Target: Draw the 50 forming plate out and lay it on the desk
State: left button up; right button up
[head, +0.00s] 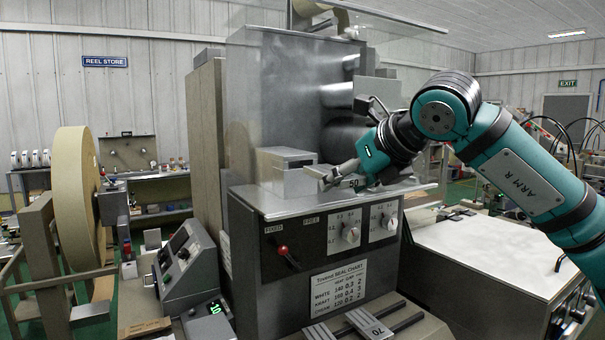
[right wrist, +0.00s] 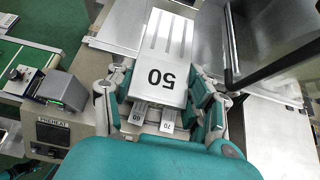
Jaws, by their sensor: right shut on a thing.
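The 50 forming plate (right wrist: 165,45) is pale metal with long slots and a black "50", seen upside down in the right wrist view. In the head view its "50" end (head: 354,183) shows at the machine's upper ledge. My right gripper (right wrist: 165,92) is shut on its numbered end, one finger on each side. In the head view the right gripper (head: 340,178) is at the ledge, partly hiding the plate. I cannot tell how much of the plate is still in the machine. The desk (head: 480,245) has a bare pale top right of the machine. My left gripper is not in view.
The 70 plate (head: 370,326) lies on rails low at the machine's front. The 60 plate (right wrist: 138,113) shows beside it in the wrist view. A metal box (head: 287,172) stands on the ledge, left of my gripper. A red-knobbed lever (head: 283,249) is below the ledge.

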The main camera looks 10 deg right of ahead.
aim_at(362, 184)
jog(key=shift+s+d+b, duration=0.25)
jog(key=shift+s+b, duration=0.1)
jog(key=shift+s, duration=0.25)
jog(key=shift+s+d+b, duration=0.25)
jog(key=shift+s+b, duration=0.05)
jog(key=shift+s, duration=0.35)
jog(key=shift+s+d+b, duration=0.25)
jog(key=shift+s+b, duration=0.1)
jog(key=shift+s, duration=0.25)
